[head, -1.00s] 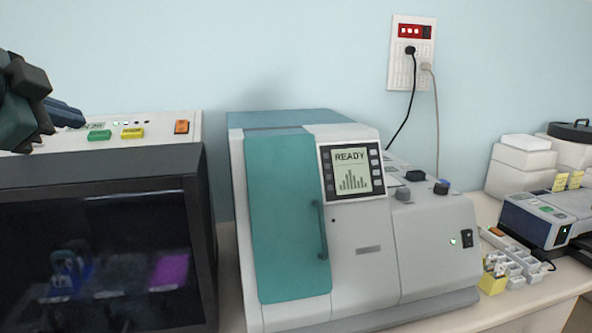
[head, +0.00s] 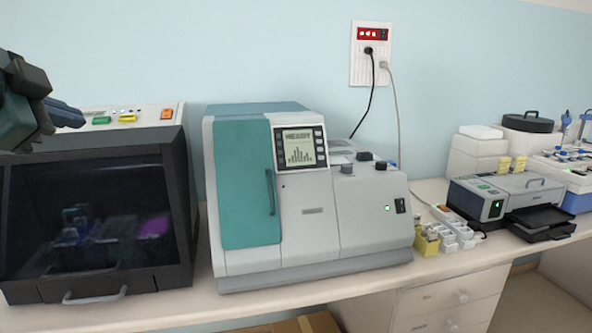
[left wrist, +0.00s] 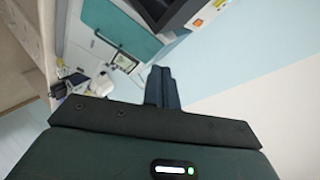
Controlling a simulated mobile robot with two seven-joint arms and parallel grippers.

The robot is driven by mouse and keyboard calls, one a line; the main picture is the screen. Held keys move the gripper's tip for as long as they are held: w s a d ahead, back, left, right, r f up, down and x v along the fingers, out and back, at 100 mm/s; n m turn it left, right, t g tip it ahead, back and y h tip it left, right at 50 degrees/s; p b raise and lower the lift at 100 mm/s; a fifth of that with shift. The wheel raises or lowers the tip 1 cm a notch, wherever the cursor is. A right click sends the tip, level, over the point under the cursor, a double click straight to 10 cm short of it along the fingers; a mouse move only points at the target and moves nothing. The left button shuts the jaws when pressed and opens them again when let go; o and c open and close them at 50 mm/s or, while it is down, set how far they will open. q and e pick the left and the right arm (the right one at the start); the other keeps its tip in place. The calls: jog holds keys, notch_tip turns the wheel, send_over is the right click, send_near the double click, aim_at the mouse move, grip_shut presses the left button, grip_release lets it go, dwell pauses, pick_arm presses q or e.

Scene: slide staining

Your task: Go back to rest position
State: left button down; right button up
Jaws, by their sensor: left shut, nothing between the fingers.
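My left gripper (head: 66,114) shows at the upper left of the head view, raised in front of the dark-windowed machine's top panel. Its dark blue fingers are together with nothing between them. In the left wrist view the shut fingers (left wrist: 163,88) point up the picture, with the wall and the teal-and-grey machine beyond. My right gripper is in neither view.
A black-fronted machine (head: 90,285) stands left on the bench. A teal-and-grey machine (head: 245,190) with its door shut is in the middle. A small printer-like device (head: 480,205), vial racks (head: 452,235) and white boxes (head: 478,155) stand right. The bench's front strip (head: 300,298) is clear.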

pick_arm(q)
jog(key=w+a+f+n, duration=0.1)
jog(key=w+a+f, duration=0.1)
jog(key=a+f, duration=0.35)
jog(key=w+a+f+n, duration=0.1)
jog(key=w+a+f, duration=0.1)
jog(key=f, duration=0.6)
jog(key=s+a+f+n+g, duration=0.1)
jog(key=s+f+n+g, duration=0.2)
jog(key=f, duration=2)
jog(key=s+d+f+n, duration=0.1)
jog(key=s+d+f, duration=0.25)
jog(key=f, duration=0.25)
jog(key=s+d+f+n+h, duration=0.1)
jog(key=s+d+f, duration=0.25)
jog(key=f, duration=0.35)
jog(key=s+d+f, duration=0.3)
jog(key=s+f, duration=0.1)
jog(key=f, duration=0.2)
jog(key=s+d+f+n, duration=0.1)
jog(key=s+d+f, duration=0.2)
jog(key=d, duration=0.4)
jog(key=s+d+f+n, duration=0.1)
jog(key=s+d+f, duration=0.2)
jog(key=s+d, duration=0.2)
jog(key=shift+s+d+h, duration=0.3)
jog(key=shift+d, duration=0.55)
